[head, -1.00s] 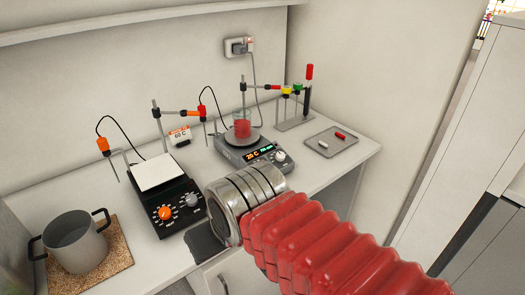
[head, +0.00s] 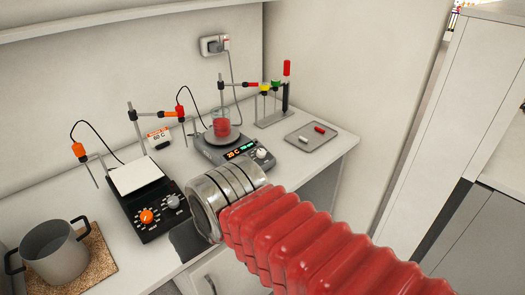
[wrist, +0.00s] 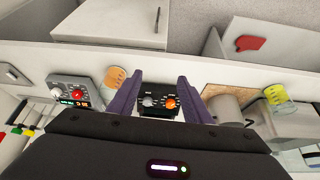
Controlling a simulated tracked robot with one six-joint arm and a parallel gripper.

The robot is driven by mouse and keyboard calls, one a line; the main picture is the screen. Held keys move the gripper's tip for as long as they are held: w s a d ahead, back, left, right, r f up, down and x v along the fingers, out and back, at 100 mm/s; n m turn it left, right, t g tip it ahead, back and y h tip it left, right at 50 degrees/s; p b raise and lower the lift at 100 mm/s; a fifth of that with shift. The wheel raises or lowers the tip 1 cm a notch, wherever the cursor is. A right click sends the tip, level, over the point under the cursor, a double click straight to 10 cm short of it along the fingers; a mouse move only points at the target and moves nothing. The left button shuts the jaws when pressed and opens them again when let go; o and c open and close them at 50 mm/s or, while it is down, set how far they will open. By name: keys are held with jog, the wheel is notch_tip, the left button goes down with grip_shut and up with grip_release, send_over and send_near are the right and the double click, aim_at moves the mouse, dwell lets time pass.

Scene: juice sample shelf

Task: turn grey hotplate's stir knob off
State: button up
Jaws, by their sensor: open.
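The grey hotplate (head: 210,153) stands on the bench with a beaker of red liquid (head: 221,124) on its plate. Its front has a lit red and green display and a pale knob (head: 261,153). In the wrist view the grey hotplate (wrist: 62,81) is at the left, with a pale knob (wrist: 56,92) and a red knob (wrist: 77,95). My gripper (wrist: 160,78) is open and empty. Its fingers frame the black hotplate's panel (wrist: 158,110), with the grey hotplate off to one side. In the head view my wrist hides most of the gripper.
The black hotplate (head: 150,220) with a white top stands left of the grey one. A pot (head: 55,255) sits on a cork mat at the far left. A tray (head: 312,139) and a tube stand (head: 270,120) are at the right. Cables and probes hang behind.

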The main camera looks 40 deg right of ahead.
jog(key=w+d+f+m+g, duration=0.1)
jog(key=w+d+f+m, duration=0.15)
jog(key=d, duration=0.25)
jog(key=m+g, duration=0.2)
jog(key=m, duration=1.2)
send_near(262, 152)
jog(key=s+a+r, duration=0.1)
jog(key=s+r, duration=0.1)
jog(key=s, duration=0.2)
jog(key=shift+w+d+r+m+t, duration=0.1)
jog(key=shift+w+r+m+t, duration=0.15)
jog(key=shift+w+r+m, duration=0.4)
jog(key=shift+w+d+r+m+t, duration=0.1)
jog(key=shift+w+r+m+t, duration=0.15)
jog(key=shift+r+m, duration=0.7)
jog(key=shift+f, duration=0.1)
jog(key=x, duration=1.3)
jog(key=shift+d+f, duration=0.2)
jog(key=shift+f, duration=0.2)
jog(key=shift+c, duration=0.7)
